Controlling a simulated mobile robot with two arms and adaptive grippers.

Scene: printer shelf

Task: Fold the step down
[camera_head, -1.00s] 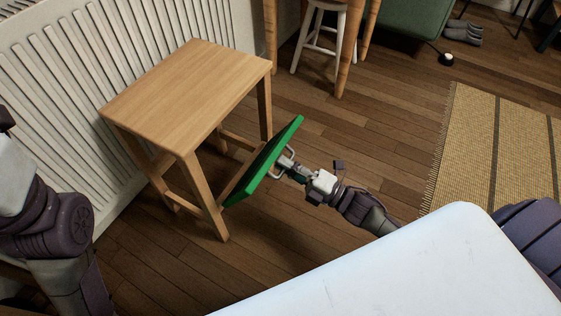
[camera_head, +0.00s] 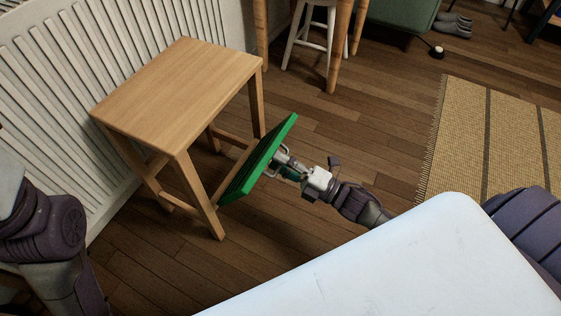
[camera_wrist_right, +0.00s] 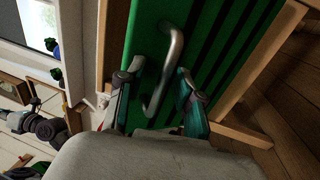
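The wooden step stool (camera_head: 180,90) stands by the radiator in the head view. Its green step (camera_head: 258,160) is tilted steeply at the stool's front side, neither flat nor fully upright. A metal handle (camera_wrist_right: 174,62) on the green step (camera_wrist_right: 215,50) shows in the right wrist view. My right gripper (camera_head: 287,165) is at the step's outer face, at the handle. In the right wrist view its fingers (camera_wrist_right: 158,92) are spread apart, with the lower part of the handle between them. My left arm is at the left edge; its gripper is not visible.
A white radiator (camera_head: 60,90) stands behind the stool. A white stool (camera_head: 308,40) and wooden legs are at the back. A woven rug (camera_head: 495,140) lies at right. My white base covers the lower right. Wooden floor between stool and rug is clear.

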